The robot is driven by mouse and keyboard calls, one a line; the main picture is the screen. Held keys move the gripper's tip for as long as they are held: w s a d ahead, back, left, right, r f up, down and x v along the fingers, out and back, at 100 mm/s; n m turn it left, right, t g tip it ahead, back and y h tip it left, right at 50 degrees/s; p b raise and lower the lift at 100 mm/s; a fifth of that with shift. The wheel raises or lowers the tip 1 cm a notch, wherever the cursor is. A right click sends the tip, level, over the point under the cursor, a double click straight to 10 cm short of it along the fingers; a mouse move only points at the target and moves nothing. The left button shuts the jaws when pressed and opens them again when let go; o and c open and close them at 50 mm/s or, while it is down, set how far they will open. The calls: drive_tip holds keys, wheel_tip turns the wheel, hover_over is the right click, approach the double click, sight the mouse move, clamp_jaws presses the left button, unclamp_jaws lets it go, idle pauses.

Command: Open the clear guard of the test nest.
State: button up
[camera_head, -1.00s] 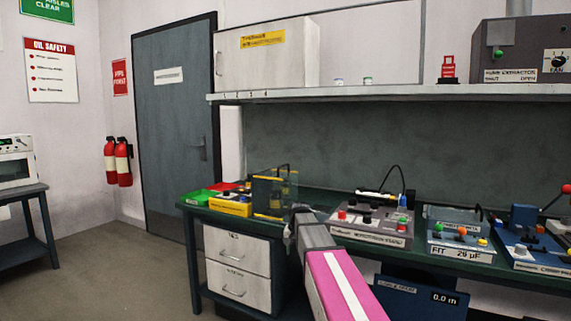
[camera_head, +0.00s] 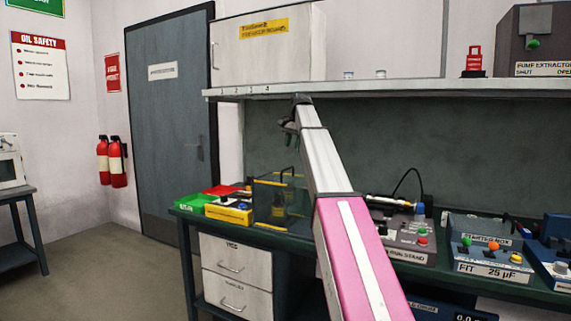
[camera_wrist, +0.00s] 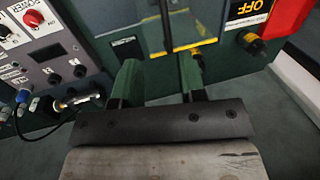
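The test nest's clear guard (camera_head: 272,198) is a see-through, dark-tinted box with yellow edging, standing on the green bench left of centre. It looks closed, with a dark handle-like loop above it. In the wrist view, a clear panel with yellow edging, which looks like the guard (camera_wrist: 180,25), shows at the top centre. My gripper (camera_head: 288,136) is raised above the bench, above the guard in the picture and apart from it. In the wrist view its two green fingers (camera_wrist: 158,80) stand apart with nothing between them.
A yellow box (camera_head: 229,214) and a green tray (camera_head: 192,202) stand left of the guard. A grey instrument panel (camera_head: 408,237) with knobs and a cable stands to the right. A long shelf (camera_head: 400,91) overhangs the bench, close to my gripper in the picture.

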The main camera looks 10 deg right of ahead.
drive_tip(key=f, duration=0.3)
drive_tip(key=w+a+f, duration=0.1)
drive_tip(key=f, duration=0.2)
drive_tip(key=w+f, duration=0.1)
drive_tip(key=f, duration=0.2)
drive_tip(key=shift+w+a+f, duration=0.15)
drive_tip(key=shift+a+f, duration=0.2)
clamp_jaws()
